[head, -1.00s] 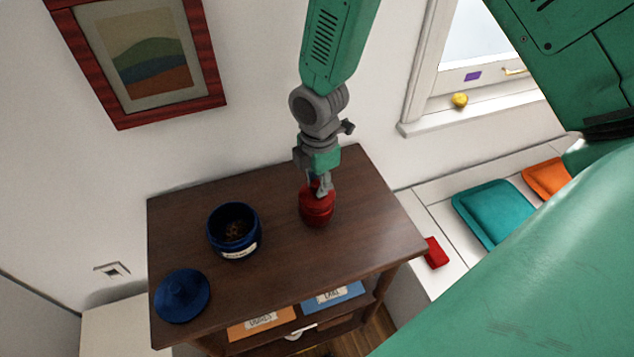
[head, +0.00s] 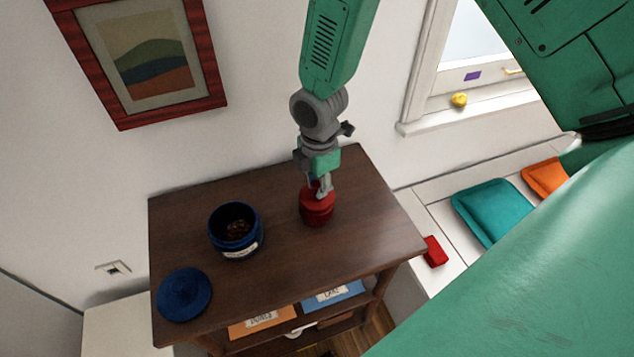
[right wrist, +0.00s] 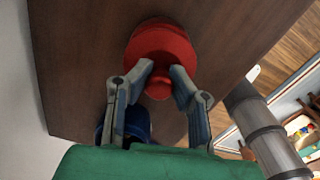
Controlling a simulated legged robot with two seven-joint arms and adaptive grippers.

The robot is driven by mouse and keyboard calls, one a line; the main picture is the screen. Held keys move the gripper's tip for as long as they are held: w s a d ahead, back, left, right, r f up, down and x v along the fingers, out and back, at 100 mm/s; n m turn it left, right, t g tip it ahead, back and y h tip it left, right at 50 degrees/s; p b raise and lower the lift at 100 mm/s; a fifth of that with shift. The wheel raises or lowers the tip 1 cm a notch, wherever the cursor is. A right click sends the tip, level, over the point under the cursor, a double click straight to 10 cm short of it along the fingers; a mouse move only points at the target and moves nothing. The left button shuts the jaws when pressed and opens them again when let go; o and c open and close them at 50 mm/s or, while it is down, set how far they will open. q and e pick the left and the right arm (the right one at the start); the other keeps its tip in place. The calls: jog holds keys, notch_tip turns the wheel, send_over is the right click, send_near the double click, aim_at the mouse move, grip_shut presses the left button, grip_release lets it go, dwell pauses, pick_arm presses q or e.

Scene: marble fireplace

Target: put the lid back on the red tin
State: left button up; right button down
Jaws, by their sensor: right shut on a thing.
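The red tin (head: 317,212) stands upright on the dark wooden cabinet top, right of its middle. Its red lid (right wrist: 161,52) sits on top of it, as far as the views show; I cannot tell whether it is fully seated. My right gripper (head: 322,190) comes down from above and is shut on the lid's knob. In the right wrist view the two fingers (right wrist: 160,85) are on either side of the knob (right wrist: 159,84). My left gripper is not in view.
An open blue jar (head: 236,244) with brown contents stands left of the tin. Its blue lid (head: 184,294) lies at the cabinet's front left corner. The cabinet top (head: 280,262) is clear between them and the right edge. A bench with cushions (head: 493,208) is at right.

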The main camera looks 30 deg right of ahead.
dwell(0.4)
jog(key=c, duration=0.9)
grip_release()
jog(key=shift+r+p, duration=3.4)
jog(key=shift+r, duration=0.15)
jog(key=shift+c, duration=0.5)
grip_shut()
jog(key=shift+f, duration=0.2)
